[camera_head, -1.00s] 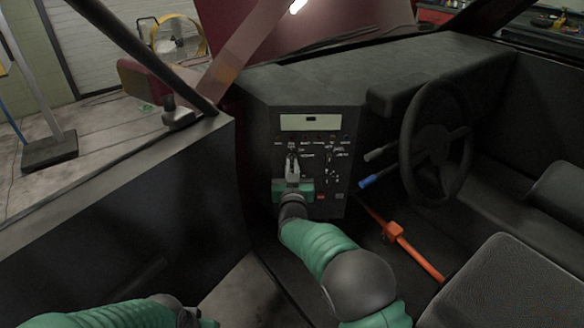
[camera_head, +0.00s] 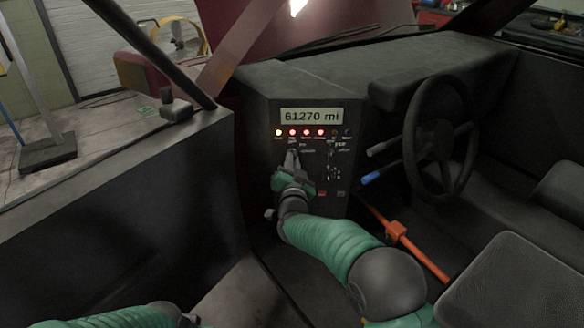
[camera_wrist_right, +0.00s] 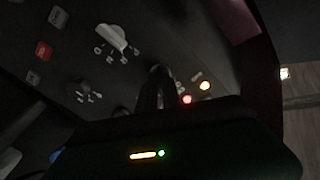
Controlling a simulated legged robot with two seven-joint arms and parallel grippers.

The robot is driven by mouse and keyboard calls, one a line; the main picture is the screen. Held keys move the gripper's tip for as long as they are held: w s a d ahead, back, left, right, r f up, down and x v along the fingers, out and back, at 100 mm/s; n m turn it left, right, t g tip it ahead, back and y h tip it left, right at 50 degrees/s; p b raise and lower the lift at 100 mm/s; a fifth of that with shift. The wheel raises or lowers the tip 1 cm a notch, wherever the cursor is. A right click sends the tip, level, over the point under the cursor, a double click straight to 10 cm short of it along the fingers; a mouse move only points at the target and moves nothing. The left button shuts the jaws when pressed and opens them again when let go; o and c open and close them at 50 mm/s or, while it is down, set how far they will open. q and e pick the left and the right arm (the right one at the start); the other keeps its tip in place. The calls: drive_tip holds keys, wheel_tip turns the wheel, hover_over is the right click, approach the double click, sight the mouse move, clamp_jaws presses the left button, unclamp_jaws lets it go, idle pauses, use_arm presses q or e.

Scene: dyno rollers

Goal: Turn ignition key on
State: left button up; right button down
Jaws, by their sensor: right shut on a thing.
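The dash panel (camera_head: 338,180) stands ahead of me with its display (camera_head: 311,115) lit and reading 61270 mi. A row of warning lights (camera_head: 306,132) under the display glows, one yellowish and several red. My right gripper (camera_head: 291,158) is at the upper left of the panel, shut on the ignition key, which its fingers hide. The gripper is tilted. In the right wrist view the dark fingers (camera_wrist_right: 155,88) meet the panel close to a lit red light and a yellow light. My left forearm shows at the bottom left; its gripper is out of view.
A steering wheel (camera_head: 440,140) stands right of the panel, with a blue-tipped lever (camera_head: 372,178) beside it. An orange lever (camera_head: 398,235) lies below. A pale knob (camera_wrist_right: 112,38) and a red button (camera_wrist_right: 43,50) sit on the panel. A dark door (camera_head: 120,215) bounds the left.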

drive_tip(key=shift+f+m+b, duration=0.2)
drive_tip(key=shift+m+b, duration=0.3)
drive_tip(key=shift+m, duration=0.5)
drive_tip(key=c, duration=1.5)
unclamp_jaws()
drive_tip(key=shift+s+r, duration=0.1)
drive_tip(key=shift+r, duration=0.05)
drive_tip(key=shift+s, duration=0.1)
drive_tip(key=s+p, duration=0.2)
drive_tip(key=s, duration=1.4)
drive_tip(key=shift+s+d, duration=0.15)
drive_tip(key=shift+s, duration=0.15)
